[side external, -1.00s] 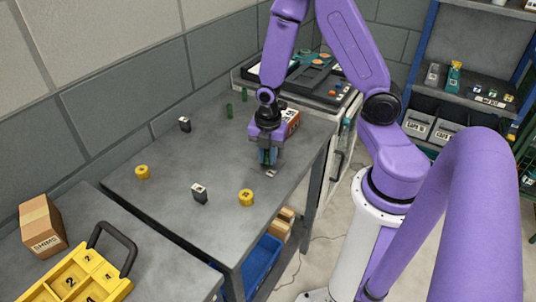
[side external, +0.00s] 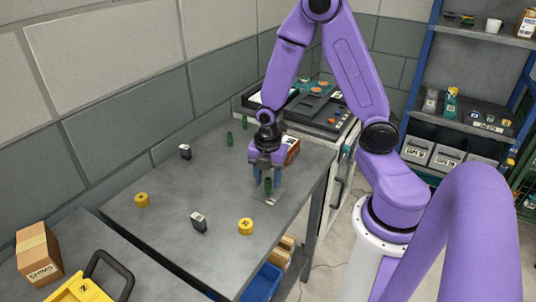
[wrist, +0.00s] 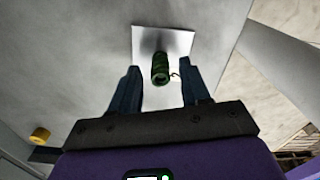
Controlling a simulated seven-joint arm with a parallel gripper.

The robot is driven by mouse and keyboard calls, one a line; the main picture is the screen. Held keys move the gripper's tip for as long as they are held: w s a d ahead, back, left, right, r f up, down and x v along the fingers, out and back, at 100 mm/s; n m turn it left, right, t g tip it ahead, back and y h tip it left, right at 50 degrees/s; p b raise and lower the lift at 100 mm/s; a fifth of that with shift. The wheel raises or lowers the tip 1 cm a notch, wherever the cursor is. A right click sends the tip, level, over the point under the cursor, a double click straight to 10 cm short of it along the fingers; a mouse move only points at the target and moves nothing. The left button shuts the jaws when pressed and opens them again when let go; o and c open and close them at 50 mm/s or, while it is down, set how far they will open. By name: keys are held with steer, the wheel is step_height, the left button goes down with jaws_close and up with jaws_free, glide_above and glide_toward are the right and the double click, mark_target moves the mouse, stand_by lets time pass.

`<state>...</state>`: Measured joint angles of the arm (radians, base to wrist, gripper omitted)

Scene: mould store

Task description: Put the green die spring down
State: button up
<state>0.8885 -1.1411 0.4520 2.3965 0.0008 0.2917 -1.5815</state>
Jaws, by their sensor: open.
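The green die spring (side external: 267,186) stands upright at the far right part of the grey bench, between my finger tips. That plate (side external: 271,200) lies flat on the bench. My gripper (side external: 267,180) is open around the spring, pointing down. In the wrist view both fingers of my gripper (wrist: 157,85) are apart, with a gap on each side of the spring. The spring's exact contact with the plate is partly hidden.
Two more green springs (side external: 229,138) (side external: 244,123) stand farther back. Yellow rings (side external: 141,200) (side external: 246,226) and dark blocks with pale tops (side external: 185,152) (side external: 199,222) are spread on the bench (side external: 160,230). A red-brown box (side external: 291,150) stands close behind my gripper.

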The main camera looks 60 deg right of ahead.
mark_target(268, 179)
step_height(268, 179, up, 10)
steer(key=s+a+r+m, duration=0.2)
steer(key=s+a+m, duration=0.2)
steer(key=s, duration=0.4)
steer(key=s+a+r+m, duration=0.3)
steer(key=s+a+m, duration=0.1)
steer(key=s, duration=0.4)
steer(key=shift+s+a, duration=0.4)
steer(key=shift+a, duration=0.25)
